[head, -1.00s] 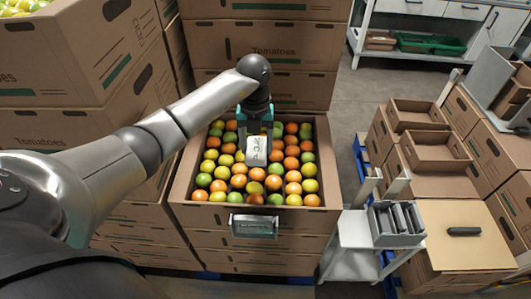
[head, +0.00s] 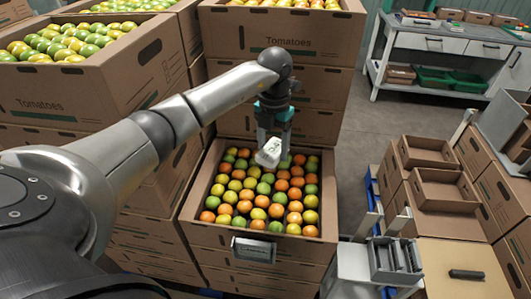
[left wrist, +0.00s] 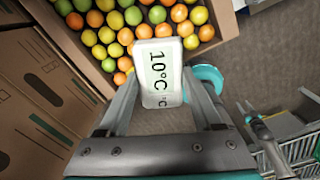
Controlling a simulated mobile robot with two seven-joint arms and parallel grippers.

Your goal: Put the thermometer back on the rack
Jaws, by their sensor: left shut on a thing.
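The thermometer is a white, rounded block (head: 270,153) with a display. My left gripper (head: 273,138) is shut on it and holds it over the back part of an open crate of tomatoes. A grey slotted holder (head: 395,262), which looks like the rack, stands at the lower right on a light stand, well apart from the gripper. My right gripper is not seen.
The tomato crate (head: 196,205) tops a stack, with a grey plate (head: 253,249) on its front. Taller carton stacks stand behind and left. Open trays (head: 445,190) and a carton bearing a dark object (head: 466,274) are at right. A workbench (head: 440,42) stands at the back.

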